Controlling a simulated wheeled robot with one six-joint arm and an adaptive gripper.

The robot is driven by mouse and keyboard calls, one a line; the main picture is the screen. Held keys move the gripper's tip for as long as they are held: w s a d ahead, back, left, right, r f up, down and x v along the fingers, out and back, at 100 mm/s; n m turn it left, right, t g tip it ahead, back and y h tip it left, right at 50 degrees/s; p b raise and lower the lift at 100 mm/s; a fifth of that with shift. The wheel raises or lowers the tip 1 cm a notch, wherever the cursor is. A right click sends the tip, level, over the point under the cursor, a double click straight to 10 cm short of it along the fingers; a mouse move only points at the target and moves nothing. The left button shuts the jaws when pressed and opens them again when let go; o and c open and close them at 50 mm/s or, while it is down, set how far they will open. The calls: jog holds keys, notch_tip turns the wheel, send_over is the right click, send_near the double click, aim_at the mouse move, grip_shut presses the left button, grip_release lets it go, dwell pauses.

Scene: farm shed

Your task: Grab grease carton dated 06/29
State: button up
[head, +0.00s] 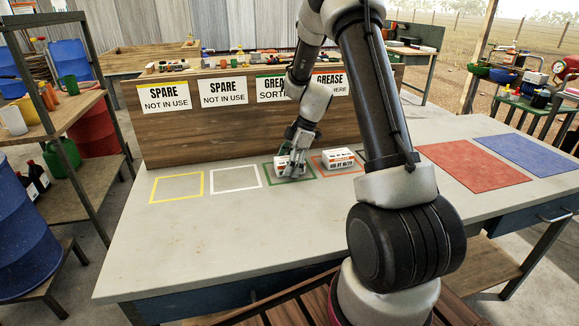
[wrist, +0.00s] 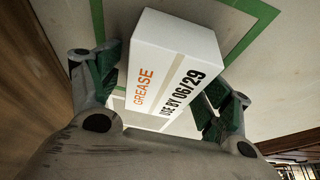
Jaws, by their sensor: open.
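A white grease carton (wrist: 172,65) in the wrist view reads "GREASE" in orange and "USE BY 06/29" in black. In the head view this carton (head: 282,161) sits on the bench inside the green outline (head: 270,181). My gripper (head: 293,168) is open at the carton, and in the wrist view its green-padded fingers (wrist: 165,92) stand on either side of it. The left finger is close to the carton; I cannot tell whether it touches. A second white carton (head: 339,160) stands in the orange outline to the right, its date too small to read.
The grey bench (head: 200,245) is clear at the front left. Empty yellow (head: 177,200) and white (head: 236,191) outlines lie to the left. A red mat (head: 472,167) and a blue mat (head: 535,146) lie to the right. A wooden backboard (head: 205,138) with signs rises behind.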

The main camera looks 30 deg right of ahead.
jog(key=shift+c, duration=0.4)
jog(key=shift+s, duration=0.1)
jog(key=c, duration=1.1)
